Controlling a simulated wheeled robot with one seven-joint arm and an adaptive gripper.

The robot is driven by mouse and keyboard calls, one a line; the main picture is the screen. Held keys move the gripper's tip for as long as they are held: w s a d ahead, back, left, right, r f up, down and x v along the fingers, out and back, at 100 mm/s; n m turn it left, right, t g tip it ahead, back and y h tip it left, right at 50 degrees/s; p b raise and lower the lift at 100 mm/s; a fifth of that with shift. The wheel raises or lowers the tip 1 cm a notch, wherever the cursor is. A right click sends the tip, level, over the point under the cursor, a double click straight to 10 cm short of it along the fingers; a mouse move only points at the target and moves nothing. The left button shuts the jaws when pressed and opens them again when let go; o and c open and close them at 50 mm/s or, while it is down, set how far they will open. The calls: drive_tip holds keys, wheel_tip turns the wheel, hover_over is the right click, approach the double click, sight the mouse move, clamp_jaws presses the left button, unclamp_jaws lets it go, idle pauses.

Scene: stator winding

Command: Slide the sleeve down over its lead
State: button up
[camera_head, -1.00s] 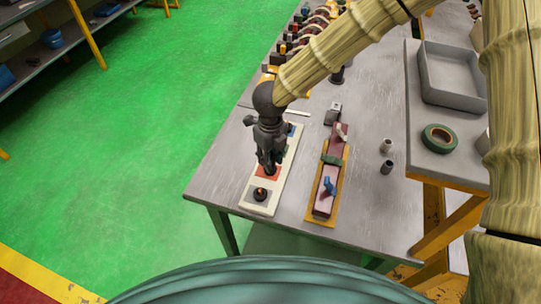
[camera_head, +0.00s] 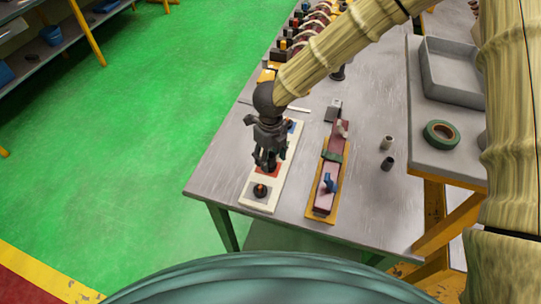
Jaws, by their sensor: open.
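My gripper (camera_head: 266,162) points down over the white board (camera_head: 251,202) on the grey bench, its open fingers above the red patch (camera_head: 273,170). A dark round piece with a small orange-brown top (camera_head: 260,190) sits on a dark patch at the board's near end. A blue patch (camera_head: 293,127) shows at the far end, partly behind my gripper. I cannot tell at this size which piece is the sleeve and which is its lead. What lies directly under the fingers is hidden.
Right of the board lies an orange-edged board with a dark red block (camera_head: 331,172), a green band and a blue clip (camera_head: 328,183). Two small cylinders (camera_head: 387,150) stand further right. A side table holds a grey tray (camera_head: 452,72) and a green tape roll (camera_head: 441,134).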

drive_tip(key=shift+r, duration=0.1)
wheel_tip(320, 180, up, 12)
idle(0.5)
drive_tip(key=shift+f, duration=0.2)
idle(0.4)
